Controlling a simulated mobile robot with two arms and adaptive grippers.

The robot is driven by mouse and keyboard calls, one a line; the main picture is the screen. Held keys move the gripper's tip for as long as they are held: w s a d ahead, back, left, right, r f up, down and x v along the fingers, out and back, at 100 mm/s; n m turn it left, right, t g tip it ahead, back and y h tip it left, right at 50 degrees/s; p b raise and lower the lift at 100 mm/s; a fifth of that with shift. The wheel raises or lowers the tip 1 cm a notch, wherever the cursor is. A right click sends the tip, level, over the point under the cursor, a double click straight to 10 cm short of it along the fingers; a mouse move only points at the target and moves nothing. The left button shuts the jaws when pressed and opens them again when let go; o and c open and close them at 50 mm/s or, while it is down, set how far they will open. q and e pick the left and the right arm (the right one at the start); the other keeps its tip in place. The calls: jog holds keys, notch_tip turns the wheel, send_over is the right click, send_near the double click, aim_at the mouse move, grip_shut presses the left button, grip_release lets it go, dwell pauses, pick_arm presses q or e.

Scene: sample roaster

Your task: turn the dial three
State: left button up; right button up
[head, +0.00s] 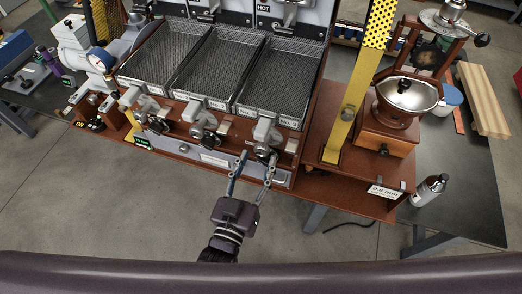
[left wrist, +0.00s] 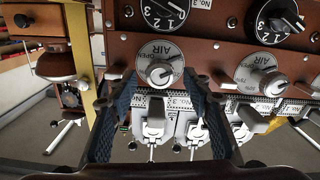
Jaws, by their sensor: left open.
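In the left wrist view a black dial numbered 1, 2, 3 (left wrist: 165,10) is partly cut off by the top edge, beside a No. 3 plate (left wrist: 202,4). A second black numbered dial (left wrist: 275,20) is at the upper right. A silver AIR knob (left wrist: 159,73) shows between the spread finger tips. My left gripper (left wrist: 155,90) is open and empty. In the head view the left gripper (head: 252,160) is in front of the roaster's brown front (head: 230,147), at its right station. I cannot tell whether a finger touches anything. My right gripper is not in view.
Three mesh trays (head: 218,62) stand above the front, with metal levers (head: 205,125) along it. A yellow upright (head: 360,85), a brown grinder with a metal bowl (head: 405,95) and a steel bottle (head: 428,190) are to the right. Floor in front is clear.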

pick_arm(q)
jog(key=v, duration=0.7)
jog(key=shift+s, duration=0.35)
